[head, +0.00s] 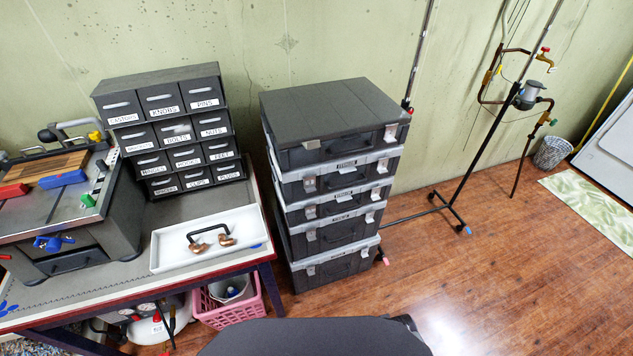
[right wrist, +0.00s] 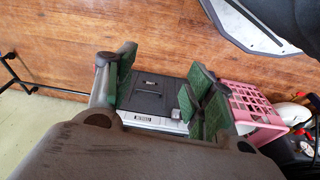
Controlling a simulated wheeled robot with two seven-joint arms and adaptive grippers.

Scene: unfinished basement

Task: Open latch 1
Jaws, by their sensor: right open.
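A stack of dark cases with grey rims (head: 330,155) stands on the floor in the middle of the head view. Silver latches sit on the case fronts, among them one at the upper right (head: 390,133) and one at the upper left (head: 311,144). I cannot tell which is latch 1. My right gripper (right wrist: 166,88) shows only in the right wrist view. Its green-padded fingers are open and spread, with a dark case front (right wrist: 150,97) seen between them. They seem to hold nothing; contact with the case cannot be told. My left gripper is not in view.
Left of the stack is a workbench with a labelled drawer cabinet (head: 175,130), a white tray (head: 165,257) and a machine (head: 75,215). A pink basket (head: 228,308) is below. A wheeled stand (head: 452,207) is to the right. The wooden floor (head: 500,260) there is mostly clear.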

